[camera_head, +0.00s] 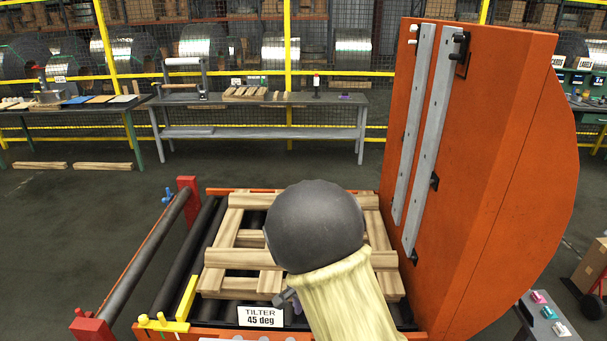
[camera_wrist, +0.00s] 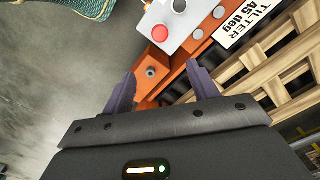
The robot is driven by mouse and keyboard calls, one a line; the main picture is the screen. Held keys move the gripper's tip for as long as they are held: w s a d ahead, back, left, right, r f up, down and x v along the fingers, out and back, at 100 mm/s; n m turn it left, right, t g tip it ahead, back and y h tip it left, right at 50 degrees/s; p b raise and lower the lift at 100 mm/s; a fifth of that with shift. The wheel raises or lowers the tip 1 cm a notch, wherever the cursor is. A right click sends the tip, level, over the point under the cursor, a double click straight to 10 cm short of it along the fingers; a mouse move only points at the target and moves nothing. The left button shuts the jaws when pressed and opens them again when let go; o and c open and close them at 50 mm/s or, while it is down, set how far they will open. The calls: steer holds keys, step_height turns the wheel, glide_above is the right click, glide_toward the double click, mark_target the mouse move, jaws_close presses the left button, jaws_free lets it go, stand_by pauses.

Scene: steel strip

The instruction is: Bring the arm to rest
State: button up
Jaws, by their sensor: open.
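My gripper (camera_wrist: 162,84) is open in the wrist view, with its two purple-grey fingers apart and nothing between them. Beyond the fingertips is a light grey control box (camera_wrist: 187,25) with a red button (camera_wrist: 160,33), on the orange tilter frame. In the head view my arm, with a dark round joint and a cream sleeve, reaches over the tilter (camera_head: 360,333) and hides part of it. Only a small dark bit of my gripper shows there, beside the tilter sign (camera_head: 261,316).
A wooden pallet frame (camera_head: 225,258) lies on the tilter's rollers. A tall orange upright plate (camera_head: 490,150) stands at the right. A roller with red end posts (camera_head: 150,250) is at the left. Workbenches (camera_head: 260,99) stand behind, before a yellow-posted fence.

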steer(key=s+d+r+n+t, duration=0.2)
steer(key=s+d+r+n, duration=0.6)
steer(key=s+d, duration=0.4)
steer(key=shift+s+d+r+t, duration=0.3)
steer(key=shift+d+r, duration=0.1)
steer(key=shift+d, duration=0.15)
stand_by(0.8)
